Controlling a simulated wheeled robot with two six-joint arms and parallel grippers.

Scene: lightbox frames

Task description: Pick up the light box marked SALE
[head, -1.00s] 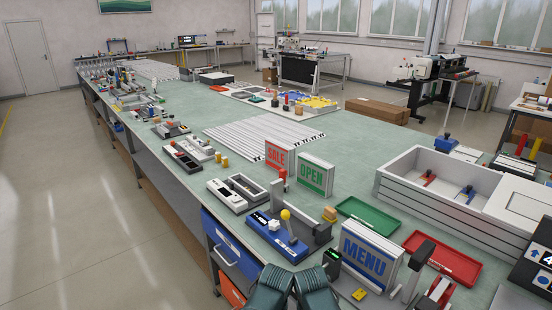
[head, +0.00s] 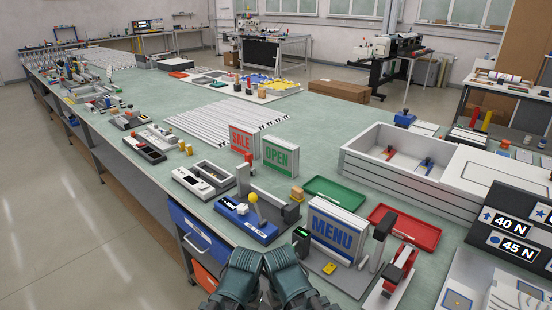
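The light box marked SALE (head: 242,141) stands upright on the green bench top, with red letters on its face. It is left of and partly behind the light box marked OPEN (head: 280,157), which has green letters. A third light box marked MENU (head: 332,233), in blue letters, stands nearer, on a grey base. My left gripper (head: 243,262) and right gripper (head: 283,260) are close together at the bottom middle, in front of the bench's near edge and well short of the SALE box. Their fingers cannot be made out clearly.
A blue fixture with a yellow knob (head: 253,197) stands between my grippers and the SALE box. A green tray (head: 335,191) and red tray (head: 405,227) lie to the right. White aluminium strips (head: 215,118) lie behind. A large white crate (head: 390,150) stands at right.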

